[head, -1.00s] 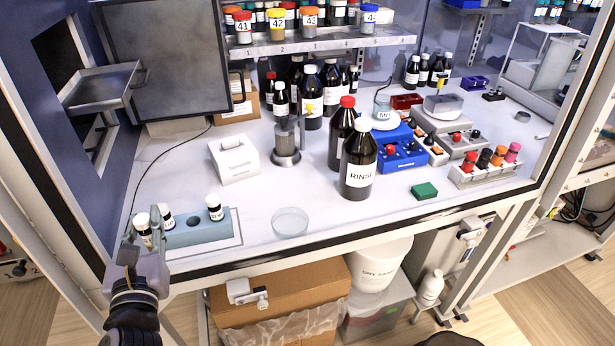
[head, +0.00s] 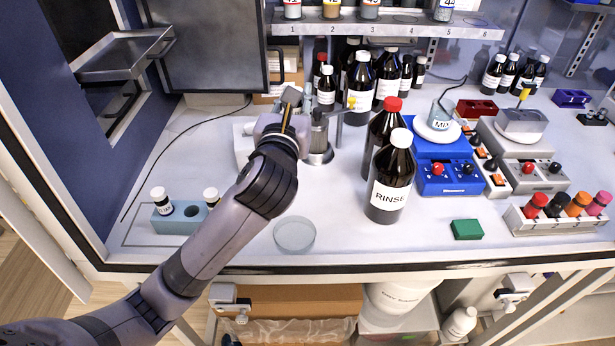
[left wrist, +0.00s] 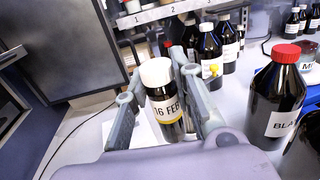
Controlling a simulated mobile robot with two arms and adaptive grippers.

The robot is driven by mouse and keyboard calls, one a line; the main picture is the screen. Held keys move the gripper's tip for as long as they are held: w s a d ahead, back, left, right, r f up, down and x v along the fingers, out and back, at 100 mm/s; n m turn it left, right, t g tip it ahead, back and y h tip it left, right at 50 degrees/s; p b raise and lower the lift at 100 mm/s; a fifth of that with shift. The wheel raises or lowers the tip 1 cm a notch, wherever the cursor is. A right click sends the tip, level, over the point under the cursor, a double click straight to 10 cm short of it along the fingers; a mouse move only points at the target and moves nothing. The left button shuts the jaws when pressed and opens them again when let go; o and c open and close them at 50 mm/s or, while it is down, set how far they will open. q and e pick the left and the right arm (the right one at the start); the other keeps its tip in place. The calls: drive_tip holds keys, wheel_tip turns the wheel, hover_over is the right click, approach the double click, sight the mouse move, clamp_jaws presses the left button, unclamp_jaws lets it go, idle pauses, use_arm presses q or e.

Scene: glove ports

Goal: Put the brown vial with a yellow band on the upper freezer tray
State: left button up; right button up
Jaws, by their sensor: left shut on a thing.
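My left gripper (head: 292,98) is raised over the back middle of the bench, with its arm reaching across from the lower left. In the left wrist view my left gripper (left wrist: 158,85) is shut on a brown vial (left wrist: 165,98) with a white cap, a label reading "16 FEB" and a yellow band; the vial is nearly upright. In the head view the gripper mostly hides it. The upper freezer tray (head: 118,62) juts from the dark opening at the far left, with bare metal showing on top. A lower tray (head: 122,104) shows partly beneath it. My right gripper is out of view.
The grey freezer door (head: 212,45) stands open right of the tray. A blue rack (head: 172,224) holds two other vials. Tall bottles, including the RINSE bottle (head: 390,185), stand right of my arm. A glass dish (head: 295,234) lies in front. A numbered shelf (head: 400,27) hangs behind.

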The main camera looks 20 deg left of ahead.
use_arm(q)
wheel_tip(320, 180, down, 17)
drive_tip(key=shift+a+r+b, duration=0.1)
drive_tip(key=shift+r+b, duration=0.1)
drive_tip(key=shift+b, duration=0.9)
drive_tip(key=shift+f, duration=0.45)
drive_tip(key=shift+f, duration=0.15)
drive_tip(key=o, duration=0.9)
drive_tip(key=shift+o, duration=0.2)
